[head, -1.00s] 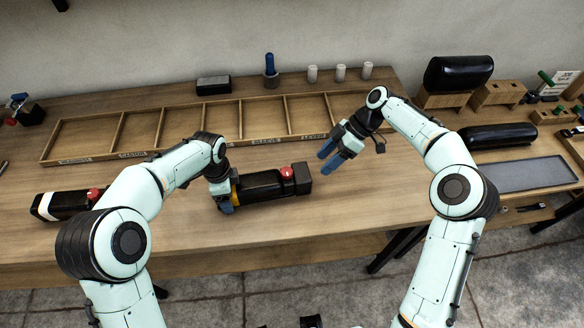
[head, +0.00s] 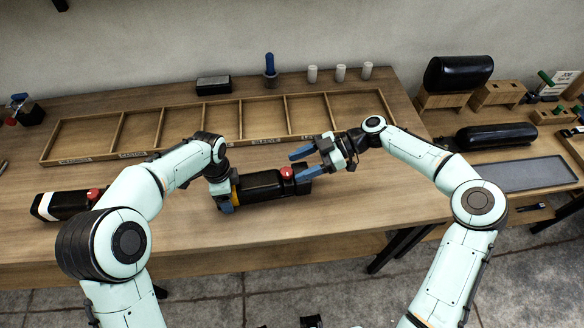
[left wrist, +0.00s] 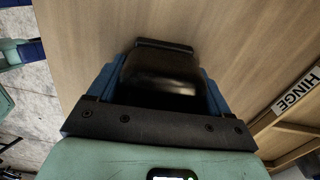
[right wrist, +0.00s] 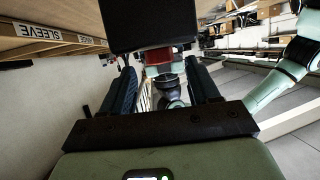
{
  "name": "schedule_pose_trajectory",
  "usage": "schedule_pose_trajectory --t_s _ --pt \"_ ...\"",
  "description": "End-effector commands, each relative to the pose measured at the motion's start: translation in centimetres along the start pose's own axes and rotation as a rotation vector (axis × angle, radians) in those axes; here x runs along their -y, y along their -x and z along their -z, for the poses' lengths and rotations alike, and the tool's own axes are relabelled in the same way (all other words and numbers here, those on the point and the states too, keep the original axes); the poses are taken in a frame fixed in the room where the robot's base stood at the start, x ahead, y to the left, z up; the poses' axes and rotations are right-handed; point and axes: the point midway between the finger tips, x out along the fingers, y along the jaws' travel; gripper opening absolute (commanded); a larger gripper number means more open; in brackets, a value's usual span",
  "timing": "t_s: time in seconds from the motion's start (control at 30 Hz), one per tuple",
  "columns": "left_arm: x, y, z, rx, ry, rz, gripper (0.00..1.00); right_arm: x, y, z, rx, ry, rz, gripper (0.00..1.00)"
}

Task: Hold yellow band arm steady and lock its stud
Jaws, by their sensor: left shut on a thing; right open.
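The yellow band arm (head: 262,186) is a black padded block lying on the bench, with a yellow band near its left end. A red stud (head: 287,173) stands near its right end. My left gripper (head: 226,203) is shut on the arm's left end; the black pad (left wrist: 160,72) sits between its blue fingers in the left wrist view. My right gripper (head: 297,163) is open, its blue fingers pointing left around the stud area. In the right wrist view, the red stud (right wrist: 160,56) shows ahead between the fingers (right wrist: 160,85), under a black block. Contact with the stud cannot be told.
A white-banded black arm (head: 62,204) with its own red knob lies at left. A shallow divided wooden tray (head: 100,157) runs behind the arm. White cups, a blue-handled tool and a black box stand along the wall. The front bench strip is clear.

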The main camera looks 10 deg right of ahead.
Motion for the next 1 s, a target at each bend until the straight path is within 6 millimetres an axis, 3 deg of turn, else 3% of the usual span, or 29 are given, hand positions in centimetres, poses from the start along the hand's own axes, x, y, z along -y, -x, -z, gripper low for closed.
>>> schedule_pose_trajectory --t_s 0.2,0.57,0.73,1.0 --pt "0.1 0.1 0.0 -0.001 0.000 0.003 0.20 0.0 -2.6 0.0 0.000 -0.001 0.001 0.60" --pt "0.1 0.1 0.0 -0.001 0.001 0.003 0.20 0.0 -3.1 0.0 0.001 -0.001 0.000 0.60" --pt "0.1 0.1 0.0 -0.001 0.001 0.003 0.20 0.0 -3.1 0.0 0.001 -0.001 0.000 0.08" --pt "0.1 0.1 0.0 -0.001 0.001 0.003 0.20 0.1 -3.0 0.0 0.001 -0.023 -0.054 0.05"
